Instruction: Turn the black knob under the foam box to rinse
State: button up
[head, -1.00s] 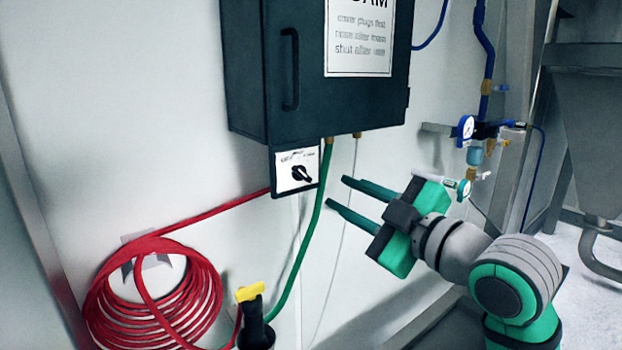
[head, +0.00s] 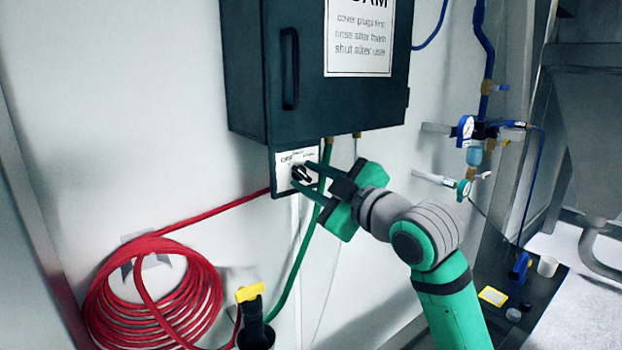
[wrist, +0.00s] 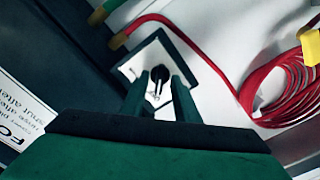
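The black knob (head: 301,174) sits on a white label plate (head: 284,160) under the dark foam box (head: 246,75). My gripper (head: 300,174) is at the plate with one finger above the knob and one below it. In the wrist view the knob (wrist: 159,76) shows between the two separated fingers (wrist: 161,92), with gaps beside it. The gripper looks open around the knob, not clamped on it. The fingers hide part of the plate, and the small print and the knob's exact setting cannot be read.
A green hose (head: 303,245) hangs behind my gripper. A red coiled hose (head: 150,300) hangs at lower left, beside a yellow-topped black nozzle (head: 252,310). Blue pipes with a gauge (head: 467,127) are on the right.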

jog(key=shift+c, duration=0.3)
grip_shut()
jog(key=m, duration=0.3)
jog(key=shift+m, duration=0.3)
jog(key=m, duration=0.5)
jog(key=shift+d, duration=0.1)
dwell(0.4)
jog(key=shift+o, duration=0.3)
grip_release()
